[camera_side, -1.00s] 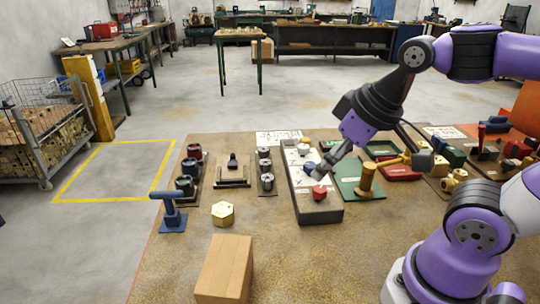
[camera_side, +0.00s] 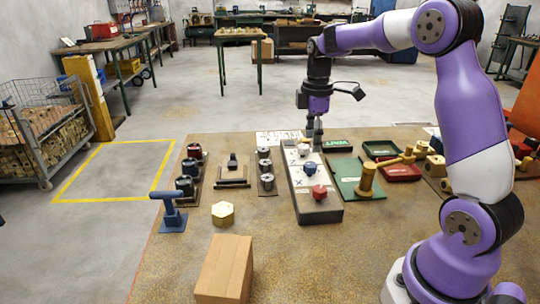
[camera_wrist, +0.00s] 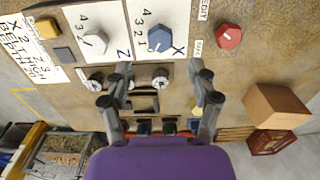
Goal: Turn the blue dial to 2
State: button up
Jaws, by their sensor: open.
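The blue dial (camera_side: 309,168) sits on a long panel (camera_side: 322,211), between a red knob (camera_side: 319,193) and a pale grey dial (camera_side: 303,149). In the wrist view the blue dial (camera_wrist: 161,38) is beside the letter X and the numbers 1 to 4. I cannot tell for sure which number its pointer marks. My gripper (camera_side: 314,143) points down over the far end of the panel, beyond the blue dial and near the grey dial. In the wrist view my gripper (camera_wrist: 160,88) has its fingers wide apart with nothing between them.
A green board (camera_side: 352,185) with a brass mallet-like piece lies right of the panel. Small metal cylinders (camera_side: 266,168) stand left of it. Bare table lies between.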

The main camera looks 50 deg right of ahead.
aim_at(310, 164)
notch_tip(310, 164, down, 7)
jog(key=shift+r, duration=0.2)
grip_shut()
